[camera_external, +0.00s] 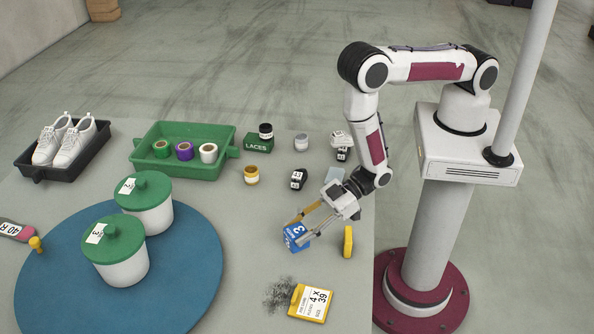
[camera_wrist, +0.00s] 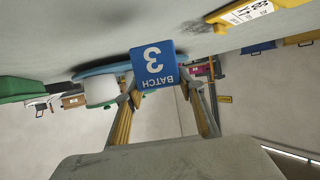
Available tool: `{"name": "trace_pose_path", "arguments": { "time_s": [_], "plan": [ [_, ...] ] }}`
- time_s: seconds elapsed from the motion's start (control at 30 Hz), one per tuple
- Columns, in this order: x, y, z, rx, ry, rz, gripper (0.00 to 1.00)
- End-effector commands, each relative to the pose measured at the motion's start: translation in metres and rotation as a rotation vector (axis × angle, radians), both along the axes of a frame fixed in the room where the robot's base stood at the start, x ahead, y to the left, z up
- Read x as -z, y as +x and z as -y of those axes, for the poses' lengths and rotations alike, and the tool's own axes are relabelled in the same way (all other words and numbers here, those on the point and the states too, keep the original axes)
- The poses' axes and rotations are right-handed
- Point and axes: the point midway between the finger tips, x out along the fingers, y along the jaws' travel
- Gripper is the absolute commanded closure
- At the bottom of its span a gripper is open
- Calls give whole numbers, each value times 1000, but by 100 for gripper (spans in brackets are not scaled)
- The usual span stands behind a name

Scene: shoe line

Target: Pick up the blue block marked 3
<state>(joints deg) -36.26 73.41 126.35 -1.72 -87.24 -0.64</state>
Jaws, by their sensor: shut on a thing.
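The blue block marked 3 (camera_external: 297,236) is between the fingers of my gripper (camera_external: 307,228), near the right part of the table. My gripper is shut on it, and the block is tilted in the external view. In the wrist view the blue block (camera_wrist: 153,65) shows its face with "BATCH 3" upside down, between the fingertips of my gripper (camera_wrist: 160,88). I cannot tell surely whether the block is clear of the table.
A yellow block (camera_external: 348,241) stands just right of my gripper. A yellow tag (camera_external: 311,303) lies in front beside a dark smudge. Two white pots with green lids (camera_external: 122,262) stand on a blue round mat (camera_external: 190,295). Small jars and black blocks (camera_external: 298,179) lie behind.

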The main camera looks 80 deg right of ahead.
Motion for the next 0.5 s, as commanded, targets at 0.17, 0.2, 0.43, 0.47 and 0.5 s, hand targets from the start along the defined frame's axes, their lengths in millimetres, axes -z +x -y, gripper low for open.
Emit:
{"name": "trace_pose_path", "arguments": {
  "time_s": [0.17, 0.2, 0.43, 0.47, 0.5],
  "plan": [
    [-22, 1, 0, 0, 2, 2, 86],
    [-26, 0, 0, 0, 1, 2, 86],
    [-45, 0, 0, 0, 1, 2, 86],
    [-47, 0, 0, 0, 1, 2, 86],
    [-49, 0, 0, 0, 2, 2, 86]
  ]
}}
